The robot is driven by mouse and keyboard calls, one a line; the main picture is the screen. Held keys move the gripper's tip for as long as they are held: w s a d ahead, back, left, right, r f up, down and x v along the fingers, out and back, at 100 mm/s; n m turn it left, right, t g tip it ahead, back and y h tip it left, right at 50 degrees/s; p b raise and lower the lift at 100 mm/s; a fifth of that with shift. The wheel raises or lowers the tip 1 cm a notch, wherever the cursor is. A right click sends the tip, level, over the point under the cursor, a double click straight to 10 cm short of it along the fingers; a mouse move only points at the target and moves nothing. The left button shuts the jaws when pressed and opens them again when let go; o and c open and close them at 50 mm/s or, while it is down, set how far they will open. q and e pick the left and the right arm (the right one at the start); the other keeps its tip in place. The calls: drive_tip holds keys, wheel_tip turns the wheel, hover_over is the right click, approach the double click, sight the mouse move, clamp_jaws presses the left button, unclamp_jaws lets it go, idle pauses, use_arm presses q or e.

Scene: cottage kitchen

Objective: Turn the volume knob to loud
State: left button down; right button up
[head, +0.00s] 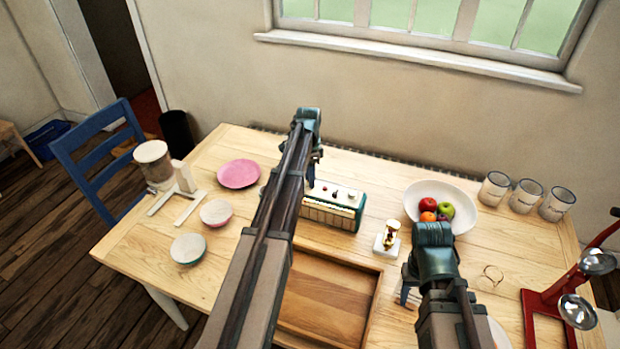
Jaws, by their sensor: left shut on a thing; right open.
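A cream and green radio (330,212) stands on the wooden table, with small knobs on its top face. My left arm reaches across the table and hides the radio's left end. My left gripper (311,182) points down at the left end of the radio's top and is shut on a knob there. The fingertips and that knob are mostly hidden, so I cannot tell which way the knob points. My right gripper (407,292) is open, low over the table to the right of the wooden tray, away from the radio.
A wooden tray (376,298) lies in front of the radio. A white fruit bowl (466,203), a small brass-topped object (387,241) and several canisters (527,197) stand right. A red stand (541,305) is far right. A pink plate (239,173) and bowls (188,249) lie left.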

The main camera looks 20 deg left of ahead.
use_arm(q)
drive_tip(key=c, duration=0.6)
unclamp_jaws()
drive_tip(key=shift+r, duration=0.1)
wheel_tip(320, 180, up, 14)
drive_tip(key=p, duration=1.3)
drive_tip(key=shift+w+a+f+p, duration=0.2)
drive_tip(key=shift+w+a+p, duration=0.05)
drive_tip(key=shift+p, duration=0.15)
drive_tip(key=s+d+f+n+b, duration=0.2)
drive_tip(key=s+d+f+b, duration=0.1)
drive_tip(key=s+d, duration=1.1)
drive_tip(key=s+d+f+n+y+b, duration=0.1)
drive_tip(key=s+d+f+n+b, duration=0.2)
drive_tip(key=s+d, duration=1.1)
drive_tip(key=shift+s+d+y, duration=0.2)
drive_tip(key=shift+s+y, duration=0.05)
drive_tip(key=shift+y, duration=0.05)
